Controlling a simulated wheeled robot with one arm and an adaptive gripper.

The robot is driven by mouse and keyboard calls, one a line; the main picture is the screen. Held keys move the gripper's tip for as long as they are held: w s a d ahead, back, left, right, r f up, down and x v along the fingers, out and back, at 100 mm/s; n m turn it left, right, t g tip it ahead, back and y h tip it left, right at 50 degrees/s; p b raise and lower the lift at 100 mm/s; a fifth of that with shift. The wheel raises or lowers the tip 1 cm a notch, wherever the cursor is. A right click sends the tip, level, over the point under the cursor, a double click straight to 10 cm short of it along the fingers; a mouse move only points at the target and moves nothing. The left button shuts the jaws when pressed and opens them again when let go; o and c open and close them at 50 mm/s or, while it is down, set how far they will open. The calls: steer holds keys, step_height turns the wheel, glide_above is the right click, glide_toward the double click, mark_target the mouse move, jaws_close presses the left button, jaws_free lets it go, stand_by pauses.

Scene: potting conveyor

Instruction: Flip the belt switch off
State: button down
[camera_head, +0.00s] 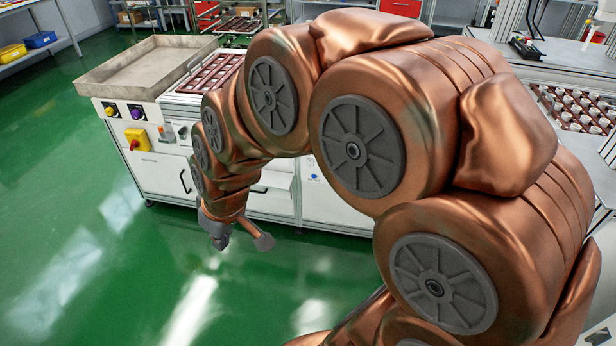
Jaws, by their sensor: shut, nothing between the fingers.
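The white cabinet (160,172) under the conveyor stands at the left, with controls on its front face. A yellow box with a red rotary handle (137,140) sits there. A small switch-like fitting (167,133) is to the right of the yellow box. I cannot tell which is the belt switch or its position. My gripper (220,241) hangs shut and empty in front of the cabinet, right of and below the controls, apart from them.
A metal tray (130,92) tops the cabinet, beside a brown slotted pot tray (209,76) on the belt. My copper arm hides much of the cabinet's right part. Green floor (75,240) is clear at left. Another bench (560,60) with small pots stands at right.

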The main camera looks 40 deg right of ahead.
mark_target(311, 162)
steer(key=w+d+f+n+t+h+b, duration=0.1)
steer(key=w+d+f+t+b, duration=0.15)
steer(key=w+f+b, duration=0.35)
steer(key=w+d+f+t+b, duration=0.15)
steer(key=w+d+f, duration=0.25)
steer(key=w, duration=0.5)
steer(key=w+d+f+n+t+h+b, duration=0.1)
steer(key=w+d+f+t+b, duration=0.3)
steer(key=w, duration=0.3)
steer(key=w+d+f+t+h+b, duration=0.1)
steer(key=w+d+f+h+b, duration=0.25)
steer(key=d+f, duration=0.2)
steer(key=w+d+f+h+b, duration=0.2)
steer(key=w+d+f+b, duration=0.15)
steer(key=d, duration=0.35)
steer(key=s+d+f+n+h+b, duration=0.1)
steer(key=s+d+f+h+b, duration=0.2)
steer(key=d, duration=0.6)
steer(key=s+d+f+h+b, duration=0.3)
steer(key=d+f+h+b, duration=0.3)
steer(key=d, duration=0.3)
steer(key=shift+s+d+f+n+g+b, duration=0.2)
steer(key=shift+d+f+n+g+b, duration=0.15)
steer(key=shift+f, duration=0.4)
steer(key=shift+h, duration=0.25)
